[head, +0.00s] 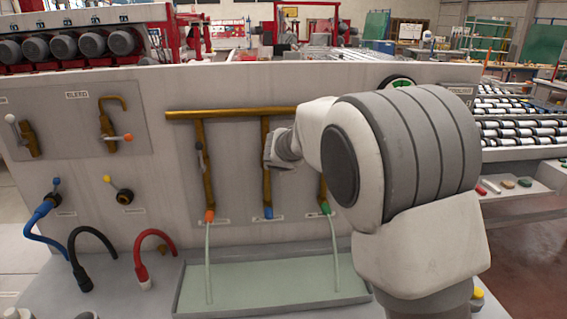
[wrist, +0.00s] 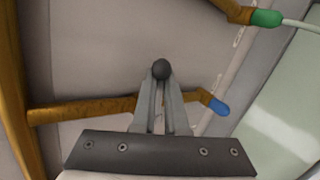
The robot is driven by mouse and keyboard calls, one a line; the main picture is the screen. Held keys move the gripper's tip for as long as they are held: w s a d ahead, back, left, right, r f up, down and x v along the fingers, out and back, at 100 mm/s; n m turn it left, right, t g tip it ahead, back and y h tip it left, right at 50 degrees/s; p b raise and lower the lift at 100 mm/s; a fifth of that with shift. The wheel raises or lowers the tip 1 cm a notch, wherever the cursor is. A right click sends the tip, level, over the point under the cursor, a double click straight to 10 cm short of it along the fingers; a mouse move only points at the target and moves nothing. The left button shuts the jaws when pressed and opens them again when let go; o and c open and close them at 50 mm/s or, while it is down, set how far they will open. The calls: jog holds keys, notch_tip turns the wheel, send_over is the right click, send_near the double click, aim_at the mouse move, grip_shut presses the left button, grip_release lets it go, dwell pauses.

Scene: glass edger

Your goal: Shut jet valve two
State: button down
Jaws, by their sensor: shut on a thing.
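The middle brass jet pipe (head: 266,180) ends in a blue nozzle (head: 268,212); no stream shows below it. In the wrist view the same pipe (wrist: 75,112) runs behind my fingers to the blue nozzle (wrist: 219,108). My gripper (head: 272,152) is at this middle pipe, and in the wrist view my gripper (wrist: 161,88) is shut on a dark round lever knob (wrist: 161,68) at its fingertips. The rest of that lever and the valve body are hidden by my fingers.
Pale streams run from the orange nozzle (head: 209,215) and the green nozzle (head: 326,208) into a shallow tray (head: 270,308). The left pipe has its own lever (head: 199,155). Other valves and coloured hoses (head: 150,240) are to the left.

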jog(key=shift+d+f+m+y, duration=0.1)
jog(key=shift+f+m+y, duration=0.4)
jog(key=shift+m+y, duration=0.25)
jog(key=c, duration=0.9)
grip_release()
jog(key=shift+f, duration=0.1)
jog(key=shift+c, duration=0.2)
jog(key=p+v, duration=0.2)
jog(key=v, duration=1.5)
jog(key=shift+d+r, duration=0.2)
jog(key=shift+r, duration=0.15)
